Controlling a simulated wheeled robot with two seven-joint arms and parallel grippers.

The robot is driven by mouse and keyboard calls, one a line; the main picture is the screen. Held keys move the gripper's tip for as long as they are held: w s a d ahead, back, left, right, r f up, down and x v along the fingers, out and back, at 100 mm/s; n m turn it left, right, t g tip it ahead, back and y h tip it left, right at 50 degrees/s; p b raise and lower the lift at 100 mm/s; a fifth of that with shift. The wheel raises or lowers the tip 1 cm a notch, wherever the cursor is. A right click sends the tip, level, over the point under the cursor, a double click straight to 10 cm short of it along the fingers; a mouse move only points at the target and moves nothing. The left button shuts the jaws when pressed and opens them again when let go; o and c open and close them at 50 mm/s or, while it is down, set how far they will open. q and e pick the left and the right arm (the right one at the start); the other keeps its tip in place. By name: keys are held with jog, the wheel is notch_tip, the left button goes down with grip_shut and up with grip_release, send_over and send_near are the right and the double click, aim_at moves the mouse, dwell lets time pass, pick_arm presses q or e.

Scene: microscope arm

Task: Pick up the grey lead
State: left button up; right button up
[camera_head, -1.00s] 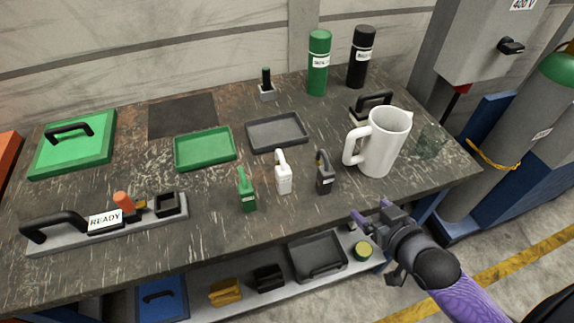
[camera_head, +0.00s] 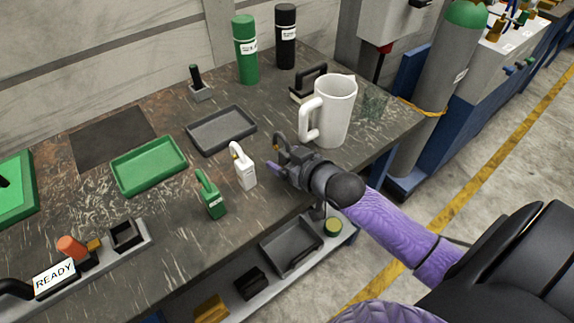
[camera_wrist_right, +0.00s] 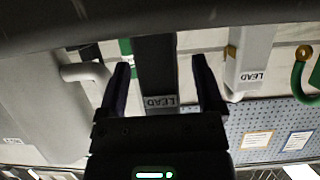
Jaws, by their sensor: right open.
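The grey lead, a dark block with a hooked top and a "LEAD" label, stands between the open fingers of my right gripper in the right wrist view (camera_wrist_right: 157,70). A gap shows on each side of it there. In the head view my right gripper (camera_head: 274,156) is at the lead's place on the bench and hides most of it; only the dark hooked top (camera_head: 279,141) shows. My left gripper is not in view.
A white lead (camera_head: 243,167) and a green lead (camera_head: 211,197) stand left of my right gripper. A large white jug (camera_head: 333,112) stands close behind it. The grey tray (camera_head: 221,130) and green tray (camera_head: 149,165) are empty. The bench's front edge is near.

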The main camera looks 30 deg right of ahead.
grip_shut()
dwell(0.3)
